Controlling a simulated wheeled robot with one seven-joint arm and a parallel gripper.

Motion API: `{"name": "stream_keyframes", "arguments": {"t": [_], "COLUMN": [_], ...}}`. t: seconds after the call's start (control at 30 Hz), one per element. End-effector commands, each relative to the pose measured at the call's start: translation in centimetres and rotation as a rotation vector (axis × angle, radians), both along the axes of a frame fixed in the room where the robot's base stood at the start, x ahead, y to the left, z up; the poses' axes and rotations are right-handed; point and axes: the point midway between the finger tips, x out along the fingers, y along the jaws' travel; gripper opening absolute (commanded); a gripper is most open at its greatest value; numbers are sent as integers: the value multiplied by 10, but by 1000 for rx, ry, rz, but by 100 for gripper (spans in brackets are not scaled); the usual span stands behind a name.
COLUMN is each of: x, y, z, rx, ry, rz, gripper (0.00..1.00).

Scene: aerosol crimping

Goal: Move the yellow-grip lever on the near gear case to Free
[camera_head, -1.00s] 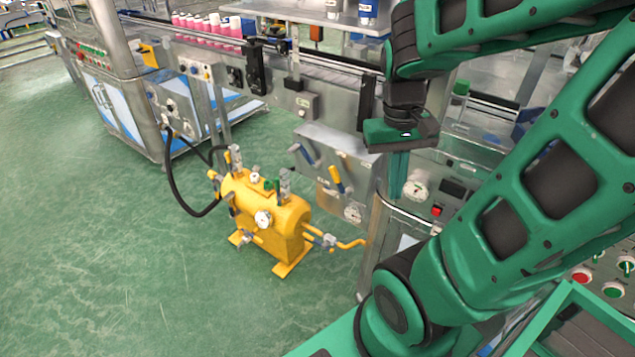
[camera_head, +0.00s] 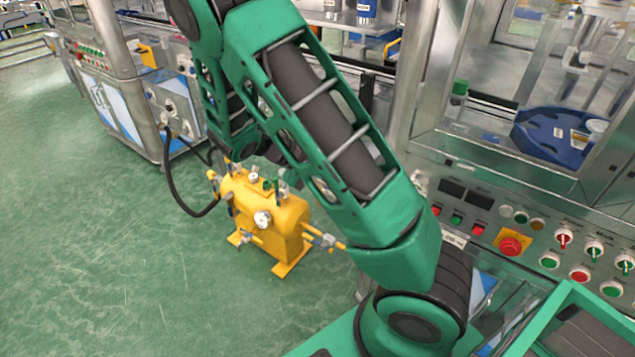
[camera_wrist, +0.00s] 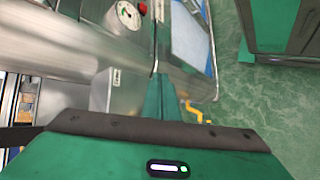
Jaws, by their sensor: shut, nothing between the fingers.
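My gripper (camera_wrist: 158,98) shows in the wrist view as narrow green fingers closed together, with nothing held. They point past a rounded steel surface and a grey plate with a small label (camera_wrist: 115,77). In the head view my arm covers the gear case area, and I cannot pick out my gripper there. The yellow-grip lever is hidden in the head view now and cannot be made out in the wrist view. Its present position cannot be told.
A yellow tank (camera_head: 265,210) with valves stands on the green floor, left of my arm. A control panel (camera_head: 490,225) with buttons is at the right. A gauge (camera_wrist: 128,14) sits near the top of the wrist view. Open floor (camera_head: 110,270) lies at the left.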

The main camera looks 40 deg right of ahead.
Motion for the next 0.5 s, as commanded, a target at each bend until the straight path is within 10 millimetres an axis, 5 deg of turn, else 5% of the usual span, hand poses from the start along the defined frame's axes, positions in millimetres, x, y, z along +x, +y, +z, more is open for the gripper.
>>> {"name": "stream_keyframes", "arguments": {"t": [0.5], "x": [73], "y": [61], "z": [-59], "rx": [-473], "ry": [156], "rz": [396], "gripper": [0]}}
